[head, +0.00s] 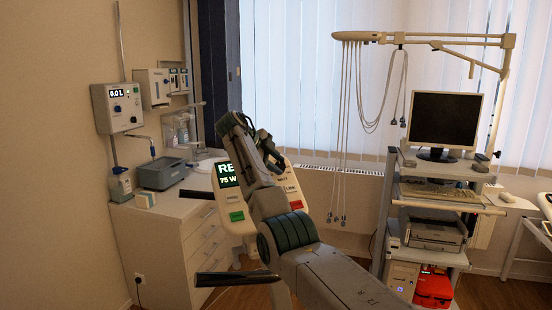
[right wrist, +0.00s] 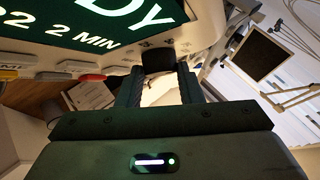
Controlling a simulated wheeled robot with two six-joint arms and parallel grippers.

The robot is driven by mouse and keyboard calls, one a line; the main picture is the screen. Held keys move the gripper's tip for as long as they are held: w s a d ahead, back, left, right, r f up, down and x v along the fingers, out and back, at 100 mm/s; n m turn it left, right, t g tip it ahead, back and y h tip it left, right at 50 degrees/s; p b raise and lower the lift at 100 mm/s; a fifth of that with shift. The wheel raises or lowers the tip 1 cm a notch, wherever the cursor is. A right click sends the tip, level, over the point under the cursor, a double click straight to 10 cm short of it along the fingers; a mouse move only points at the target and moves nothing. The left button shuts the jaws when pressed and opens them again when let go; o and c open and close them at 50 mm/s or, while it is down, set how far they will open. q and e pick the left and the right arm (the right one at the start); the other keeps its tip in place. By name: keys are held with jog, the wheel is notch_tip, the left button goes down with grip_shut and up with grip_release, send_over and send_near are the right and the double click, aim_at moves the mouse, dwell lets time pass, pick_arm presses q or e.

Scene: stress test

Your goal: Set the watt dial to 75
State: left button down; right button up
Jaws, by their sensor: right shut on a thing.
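The right wrist view shows "DY" and "2 MIN" on the same display (right wrist: 110,20). My right gripper (head: 270,153) is at the upper right of the console. In the right wrist view its fingers are shut on the black watt dial (right wrist: 158,60), one on each side. The dial's pointer and scale cannot be read. My left gripper is not in view.
Green (head: 236,216) and red (head: 296,205) buttons lie on the console below the display. Dark handlebar grips (head: 235,278) stick out left of it. A cart with a monitor (head: 444,120) stands right; a white cabinet (head: 180,225) stands left.

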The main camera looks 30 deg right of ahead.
dwell(0.3)
jog(key=o, duration=1)
jog(key=shift+w+a+r, duration=0.1)
jog(key=shift+a+r, duration=0.15)
jog(key=shift+a, duration=0.15)
jog(key=b+v, duration=0.2)
jog(key=v, duration=0.7)
jog(key=shift+a+r+b, duration=0.2)
jog(key=shift+r+b, duration=0.15)
jog(key=shift+r, duration=0.05)
